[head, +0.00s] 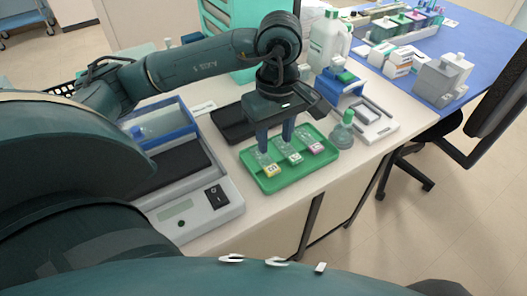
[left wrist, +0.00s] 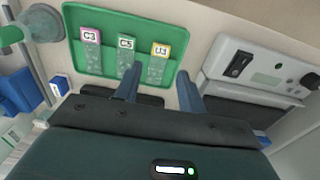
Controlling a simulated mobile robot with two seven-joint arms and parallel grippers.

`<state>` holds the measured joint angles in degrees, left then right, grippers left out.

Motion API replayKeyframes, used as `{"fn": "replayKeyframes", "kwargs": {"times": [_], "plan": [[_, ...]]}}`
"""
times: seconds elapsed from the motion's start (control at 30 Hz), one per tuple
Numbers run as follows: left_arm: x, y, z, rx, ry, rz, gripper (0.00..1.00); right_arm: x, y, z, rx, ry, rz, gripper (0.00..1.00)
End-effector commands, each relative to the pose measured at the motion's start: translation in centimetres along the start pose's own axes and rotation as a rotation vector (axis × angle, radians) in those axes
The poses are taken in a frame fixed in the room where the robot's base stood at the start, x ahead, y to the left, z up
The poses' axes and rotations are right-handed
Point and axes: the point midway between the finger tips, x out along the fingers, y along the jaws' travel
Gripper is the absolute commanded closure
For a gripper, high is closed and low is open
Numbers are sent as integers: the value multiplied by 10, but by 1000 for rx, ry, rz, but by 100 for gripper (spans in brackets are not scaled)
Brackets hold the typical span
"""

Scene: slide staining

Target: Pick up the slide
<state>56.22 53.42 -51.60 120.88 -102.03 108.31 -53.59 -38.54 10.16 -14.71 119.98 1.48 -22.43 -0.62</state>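A green tray (head: 273,188) on the white bench holds three glass slides in a row. One slide (head: 268,166) has a yellow label, the middle slide (head: 292,154) a green one, and the far slide (head: 314,145) a pink one. My left gripper (head: 275,147) points down over the tray, open and empty. In the left wrist view, the yellow-labelled slide (left wrist: 159,62) lies in line with the gap between the fingers (left wrist: 158,76). The green-labelled slide (left wrist: 126,56) is close beside one fingertip. My right gripper is out of view.
A grey device (head: 213,197) with a dark top stands left of the tray. A dark tray (head: 233,124) lies behind it. A squat bottle (head: 342,133) stands close to its right edge. A white scale-like device (head: 375,123) and a large bottle (head: 327,42) stand beyond.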

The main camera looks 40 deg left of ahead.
Motion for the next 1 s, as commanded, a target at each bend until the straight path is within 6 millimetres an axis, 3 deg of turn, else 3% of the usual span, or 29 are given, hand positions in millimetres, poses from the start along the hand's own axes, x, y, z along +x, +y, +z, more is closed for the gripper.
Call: {"fn": "replayKeyframes", "kwargs": {"times": [0.1, 0.37, 0.63, 0.93, 1.0], "plan": [[19, 0, 0, -1, -1, -2, 60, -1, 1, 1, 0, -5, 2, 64], [38, -2, 0, -1, 0, -2, 60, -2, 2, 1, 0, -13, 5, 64], [76, -3, 0, -1, -1, -1, 60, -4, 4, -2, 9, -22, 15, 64], [82, -2, 0, 0, 0, 2, 60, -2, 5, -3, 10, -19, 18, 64], [82, -2, 0, 0, 0, 2, 66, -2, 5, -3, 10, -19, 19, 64]]}}
